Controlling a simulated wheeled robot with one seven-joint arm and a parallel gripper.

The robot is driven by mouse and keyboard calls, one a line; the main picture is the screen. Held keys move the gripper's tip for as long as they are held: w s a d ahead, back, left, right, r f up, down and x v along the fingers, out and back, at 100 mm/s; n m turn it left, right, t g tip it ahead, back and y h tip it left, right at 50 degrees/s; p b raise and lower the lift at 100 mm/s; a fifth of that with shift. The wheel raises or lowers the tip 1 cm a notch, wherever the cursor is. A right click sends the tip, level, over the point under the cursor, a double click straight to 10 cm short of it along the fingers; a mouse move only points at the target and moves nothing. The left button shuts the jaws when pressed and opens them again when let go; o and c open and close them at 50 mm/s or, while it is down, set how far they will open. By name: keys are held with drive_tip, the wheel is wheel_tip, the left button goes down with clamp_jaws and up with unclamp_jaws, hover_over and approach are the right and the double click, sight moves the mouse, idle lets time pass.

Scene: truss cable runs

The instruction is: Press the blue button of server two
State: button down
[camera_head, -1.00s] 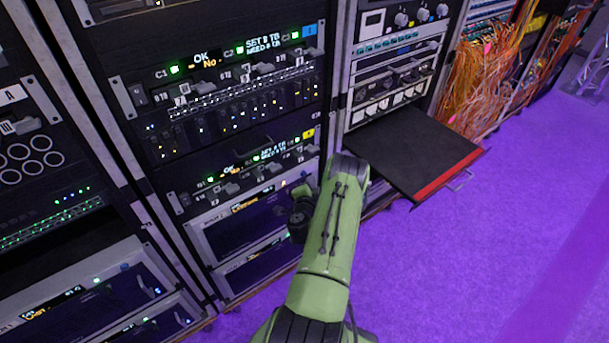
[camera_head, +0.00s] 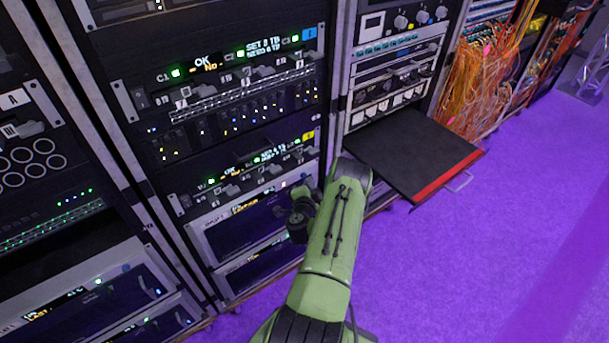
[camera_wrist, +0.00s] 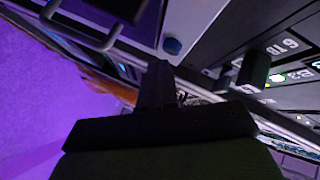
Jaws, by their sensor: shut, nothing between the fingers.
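A blue button (camera_wrist: 172,46) shows in the wrist view on a light-coloured panel edge. My gripper (camera_wrist: 157,70) is shut and empty, its tip just below the button in that picture. I cannot tell whether tip and button touch. In the head view my gripper is largely hidden by my green arm, in front of the lower part of the middle rack. Light-framed units there include an upper one (camera_head: 212,222) and a lower one (camera_head: 225,270). I cannot read which is server two.
A dark shelf with a red front edge (camera_head: 445,177) juts out right of my arm. Orange cables (camera_head: 483,80) hang farther right. Another rack (camera_head: 30,262) stands at left. A metal handle (camera_wrist: 100,38) is near the button in the wrist view. Purple floor on the right is clear.

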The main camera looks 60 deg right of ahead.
drive_tip(key=shift+w+d+p, duration=0.25)
drive_tip(key=shift+w+p, duration=0.3)
drive_tip(key=shift+p, duration=0.1)
idle(0.8)
drive_tip(key=shift+s+a+b, duration=0.3)
drive_tip(key=shift+s+b, duration=0.45)
idle(0.5)
